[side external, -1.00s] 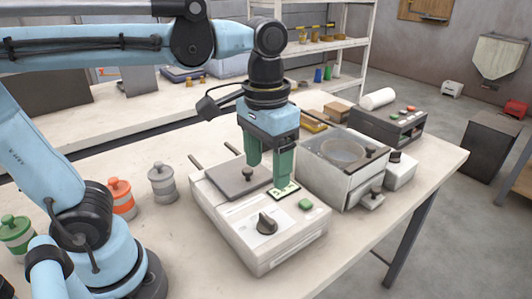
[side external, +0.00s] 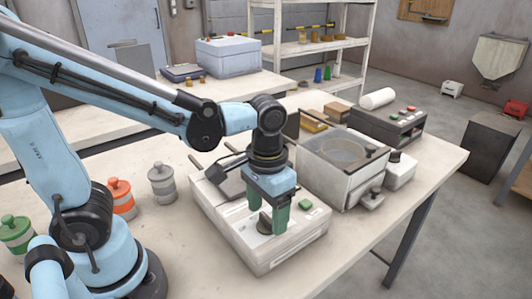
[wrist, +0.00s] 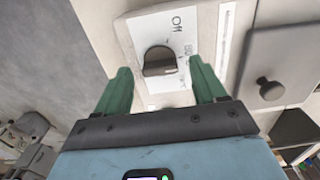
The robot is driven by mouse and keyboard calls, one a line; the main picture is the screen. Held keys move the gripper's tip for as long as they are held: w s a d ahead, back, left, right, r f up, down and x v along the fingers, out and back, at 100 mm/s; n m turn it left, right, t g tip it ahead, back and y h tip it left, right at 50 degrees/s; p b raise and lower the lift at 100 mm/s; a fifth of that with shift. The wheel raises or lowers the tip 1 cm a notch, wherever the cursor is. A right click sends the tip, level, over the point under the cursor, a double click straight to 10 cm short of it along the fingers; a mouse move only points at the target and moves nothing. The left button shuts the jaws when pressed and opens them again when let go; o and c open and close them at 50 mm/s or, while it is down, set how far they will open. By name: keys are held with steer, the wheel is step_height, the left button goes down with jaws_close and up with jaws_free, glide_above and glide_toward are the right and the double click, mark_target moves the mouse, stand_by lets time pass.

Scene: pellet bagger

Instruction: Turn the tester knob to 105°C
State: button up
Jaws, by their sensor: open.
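The tester (side external: 262,258) is a white box on the bench. Its dark knob (side external: 264,222) is on the front panel, and it also shows in the wrist view (wrist: 160,61) on a white dial plate (wrist: 175,22) marked "Off". Other dial marks are cut off or too small to read. My gripper (side external: 267,225) has green fingers and points down over the panel. In the wrist view my gripper (wrist: 161,75) is open, with one finger on each side of the knob and a gap on both sides.
A green button (side external: 305,204) is on the tester, right of my gripper. A sieve-like unit (side external: 345,165) and a control box (side external: 390,127) stand behind to the right. A grey canister (side external: 162,184) and an orange one (side external: 121,200) stand to the left.

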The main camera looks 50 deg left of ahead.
steer(key=shift+f, duration=0.5)
steer(key=shift+c, duration=0.3)
steer(key=c, duration=1)
steer(key=shift+m, duration=0.3)
steer(key=m, duration=1.1)
steer(key=shift+m, duration=0.3)
